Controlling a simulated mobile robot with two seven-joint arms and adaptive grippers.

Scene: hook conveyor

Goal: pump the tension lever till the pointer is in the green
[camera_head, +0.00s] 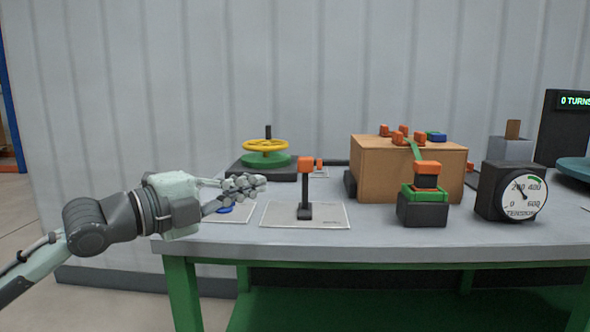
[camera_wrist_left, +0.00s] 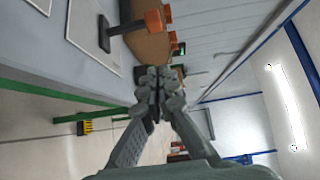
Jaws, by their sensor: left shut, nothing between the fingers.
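An upright black lever (camera_head: 305,190) with an orange top stands on a pale plate near the table's front edge. In the left wrist view it shows at the top (camera_wrist_left: 128,28). A round gauge (camera_head: 524,197) marked TENSION stands at the right, with a green arc at its upper right. Its thin pointer is too small to read surely. My left gripper (camera_head: 262,183) is shut and empty, left of the lever and apart from it. Its closed fingers also show in the left wrist view (camera_wrist_left: 158,88). My right gripper is not in view.
A yellow handwheel (camera_head: 265,145) stands behind my left gripper. A black block with a green band and orange top (camera_head: 427,195) stands left of the gauge, before a brown box (camera_head: 385,165) with orange pieces on it. The grey table's front strip (camera_head: 370,239) is clear.

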